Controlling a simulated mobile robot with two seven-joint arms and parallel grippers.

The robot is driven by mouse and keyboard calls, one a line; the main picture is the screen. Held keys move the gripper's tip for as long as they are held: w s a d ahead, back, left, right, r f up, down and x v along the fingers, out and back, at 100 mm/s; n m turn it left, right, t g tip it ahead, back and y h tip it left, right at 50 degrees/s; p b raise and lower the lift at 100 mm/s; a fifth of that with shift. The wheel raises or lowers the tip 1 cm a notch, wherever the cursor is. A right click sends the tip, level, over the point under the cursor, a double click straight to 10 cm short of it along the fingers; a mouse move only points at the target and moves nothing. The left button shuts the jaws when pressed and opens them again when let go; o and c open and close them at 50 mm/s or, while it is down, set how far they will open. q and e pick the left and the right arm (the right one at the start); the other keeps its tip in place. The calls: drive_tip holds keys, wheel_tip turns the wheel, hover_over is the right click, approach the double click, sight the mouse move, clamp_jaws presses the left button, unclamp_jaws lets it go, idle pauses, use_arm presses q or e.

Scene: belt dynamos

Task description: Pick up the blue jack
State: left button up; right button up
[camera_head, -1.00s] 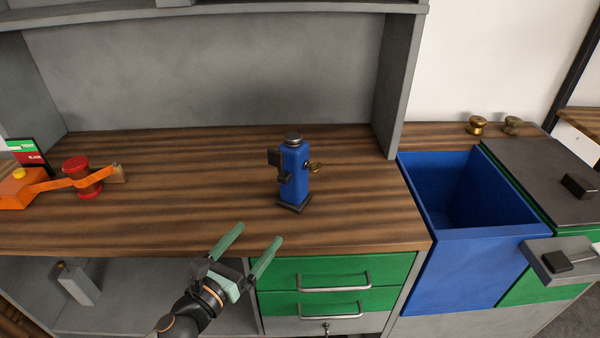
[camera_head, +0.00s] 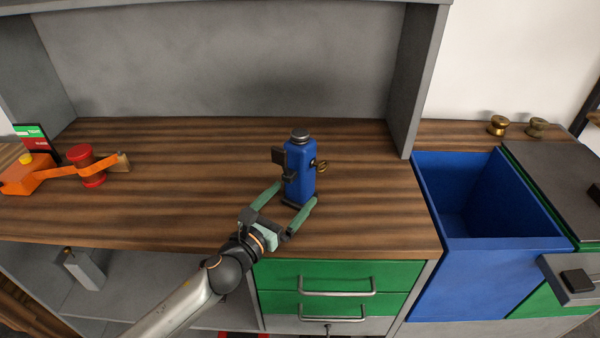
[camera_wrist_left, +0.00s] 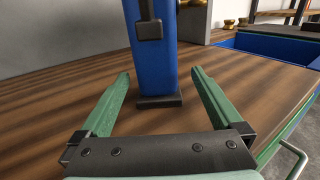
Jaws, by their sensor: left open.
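The blue jack (camera_head: 300,168) stands upright on the wooden worktop, with a dark cap, a dark side block and a brass knob on its right. In the left wrist view the blue jack (camera_wrist_left: 153,60) rises just beyond the fingertips, its dark foot between and ahead of them; its top is cut off. My left gripper (camera_head: 290,194) is open, low over the worktop, with one green finger toward each side of the jack's base. In the left wrist view my left gripper (camera_wrist_left: 160,74) holds nothing between its fingers. My right gripper is not in view.
A blue bin (camera_head: 480,200) stands open to the right of the worktop (camera_head: 150,210). An orange device with a red spool (camera_head: 86,165) is at the far left. Brass knobs (camera_head: 498,125) sit at the back right. Green drawers (camera_head: 335,275) are below the front edge.

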use_arm(q)
drive_tip(key=x, duration=0.5)
drive_tip(key=shift+w+a, duration=0.15)
clamp_jaws()
idle(0.7)
drive_tip(key=shift+r, duration=0.3)
